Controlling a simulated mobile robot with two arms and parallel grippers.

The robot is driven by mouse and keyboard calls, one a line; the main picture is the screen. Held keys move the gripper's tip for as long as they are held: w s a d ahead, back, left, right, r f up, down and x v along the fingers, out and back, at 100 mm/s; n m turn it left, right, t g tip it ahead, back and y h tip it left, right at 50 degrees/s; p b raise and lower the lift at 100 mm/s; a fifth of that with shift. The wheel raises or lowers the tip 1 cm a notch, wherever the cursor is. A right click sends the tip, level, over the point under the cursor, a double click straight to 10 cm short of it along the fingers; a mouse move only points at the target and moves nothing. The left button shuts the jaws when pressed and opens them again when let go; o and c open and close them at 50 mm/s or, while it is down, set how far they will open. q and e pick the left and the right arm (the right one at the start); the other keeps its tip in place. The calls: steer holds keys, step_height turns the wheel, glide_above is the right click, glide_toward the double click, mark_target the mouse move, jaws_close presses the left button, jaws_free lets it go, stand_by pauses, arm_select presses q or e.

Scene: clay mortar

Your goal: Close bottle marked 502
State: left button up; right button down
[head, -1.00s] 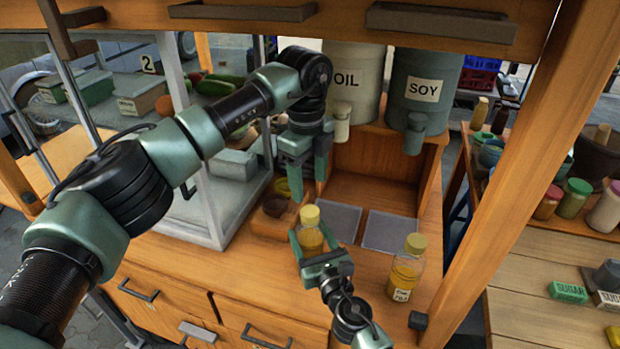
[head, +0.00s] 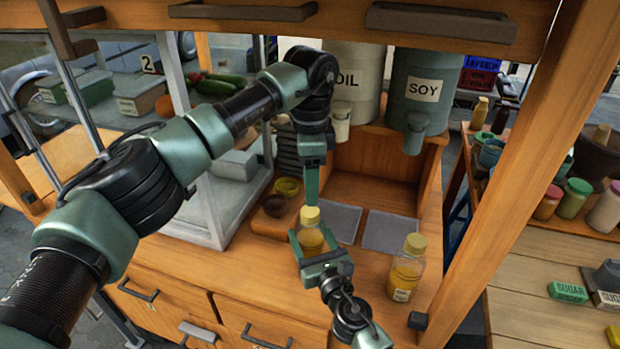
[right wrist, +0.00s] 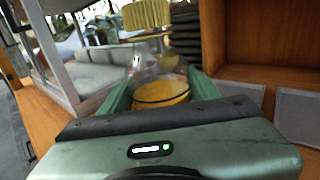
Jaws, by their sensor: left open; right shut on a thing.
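A clear bottle of yellow liquid (head: 311,239) with a yellow cap (head: 309,215) stands upright at the counter's front. My right gripper (head: 309,247) is shut around its body. The right wrist view shows the bottle (right wrist: 160,90) between the fingers and the ridged cap (right wrist: 147,14) above its neck; I cannot tell whether the cap is seated. My left gripper (head: 312,194) is open, pointing down just above the cap, its fingers seen nearly edge-on. A second, similar capped bottle (head: 405,272) stands to the right; its label is too small to read. No 502 mark is readable.
Two grey mats (head: 390,231) lie behind the bottles. Small bowls (head: 275,205) sit left of the held bottle. The oil container (head: 356,85) and soy container (head: 420,92) stand behind. A wooden post (head: 510,160) rises at the right.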

mark_target(310, 210)
arm_select(q)
step_height(310, 210, down, 8)
steer(key=shift+r, duration=0.25)
